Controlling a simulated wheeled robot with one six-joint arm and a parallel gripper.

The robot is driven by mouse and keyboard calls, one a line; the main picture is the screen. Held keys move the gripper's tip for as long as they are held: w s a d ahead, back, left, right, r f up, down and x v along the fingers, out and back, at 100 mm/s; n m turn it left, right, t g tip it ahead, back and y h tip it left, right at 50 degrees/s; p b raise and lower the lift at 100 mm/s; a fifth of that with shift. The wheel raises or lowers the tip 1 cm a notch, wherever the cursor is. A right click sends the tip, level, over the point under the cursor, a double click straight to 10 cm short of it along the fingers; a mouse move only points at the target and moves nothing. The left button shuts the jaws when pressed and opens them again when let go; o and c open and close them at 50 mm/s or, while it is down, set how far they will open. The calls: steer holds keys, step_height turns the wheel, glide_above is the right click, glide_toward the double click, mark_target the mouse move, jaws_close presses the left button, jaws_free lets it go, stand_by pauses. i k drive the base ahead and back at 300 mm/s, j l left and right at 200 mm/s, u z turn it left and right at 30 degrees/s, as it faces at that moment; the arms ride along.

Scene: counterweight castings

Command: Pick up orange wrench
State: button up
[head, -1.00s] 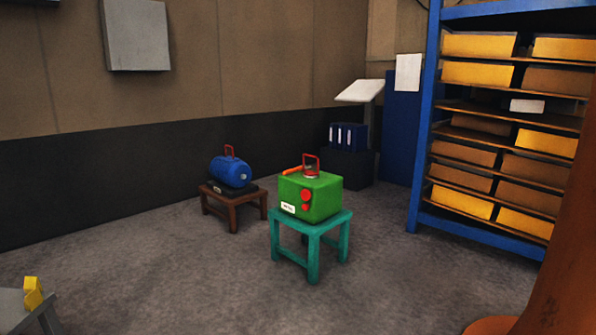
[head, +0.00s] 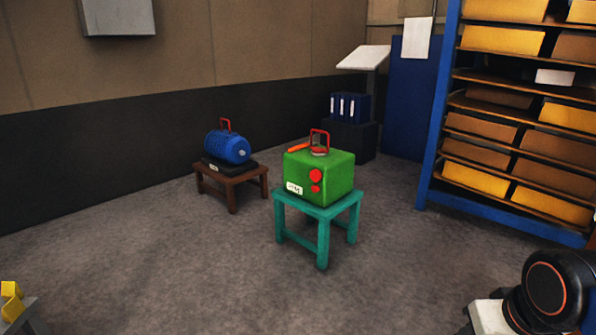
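The orange wrench (head: 299,148) shows as a short orange bar on top of the green box (head: 330,172), at its back left edge. Its far end runs in beside the red handle (head: 319,138) on the box, and its shape there is too small to tell. The green box has red round knobs and a white label, and it stands on a teal stool (head: 318,209). My gripper is not in view; only a black and white part of my arm shows at the lower right, well apart from the box.
A blue tank (head: 227,147) with a red handle sits on a brown stool (head: 230,179) to the left. A blue shelf rack (head: 437,120) with yellow and brown bins stands at the right. Yellow pieces (head: 12,300) show at the lower left. The floor before the teal stool is clear.

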mark_target(307, 144)
steer(key=i+j+u, duration=0.25)
steer(key=i, duration=0.7)
steer(key=i+u, duration=0.25)
steer(key=i, duration=0.7)
